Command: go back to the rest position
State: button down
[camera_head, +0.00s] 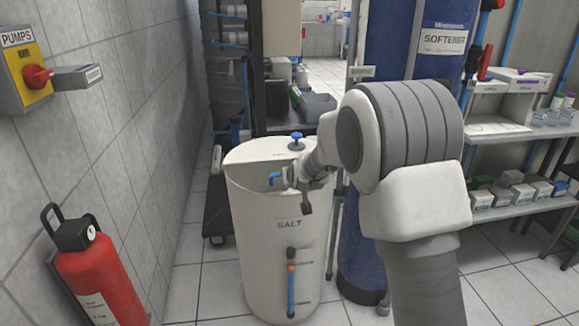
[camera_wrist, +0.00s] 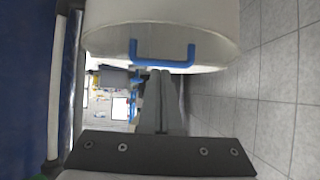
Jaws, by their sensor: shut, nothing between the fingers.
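My arm reaches in from the right of the head view, with its wrist over the front of the white salt tank (camera_head: 270,245). In the wrist view the two fingers (camera_wrist: 160,76) lie side by side, just below a blue handle (camera_wrist: 162,52) on the pale tank (camera_wrist: 215,25). Whether the fingers touch the handle cannot be told. A blue handle (camera_head: 274,178) also shows near the tank's rim in the head view, beside the wrist. My arm hides part of the tank's right side.
A blue softener column (camera_head: 440,40) stands behind my arm. A shelf (camera_head: 505,210) with small boxes is at the right. A red extinguisher (camera_head: 98,275) and a yellow pump switch box (camera_head: 25,68) are at the left wall.

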jog(key=s+f, duration=0.2)
jog(key=s, duration=0.2)
jog(key=s+d+r+g+h, duration=0.1)
jog(key=s+d+r, duration=0.45)
jog(key=s, duration=0.25)
jog(key=s+d+r+g, duration=0.1)
jog(key=s+d+r, duration=0.3)
jog(key=s+r, duration=0.4)
jog(key=s+d+m+g+h, duration=0.1)
jog(key=s+d+g, duration=0.15)
jog(key=s, duration=0.85)
jog(key=s+d+m+g, duration=0.1)
jog(key=s+d, duration=0.2)
jog(key=s, duration=0.9)
notch_tip(320, 180, up, 22)
jog(key=p, duration=2.2)
jog(key=shift+s+p, duration=0.3)
jog(key=shift+d+f, duration=0.1)
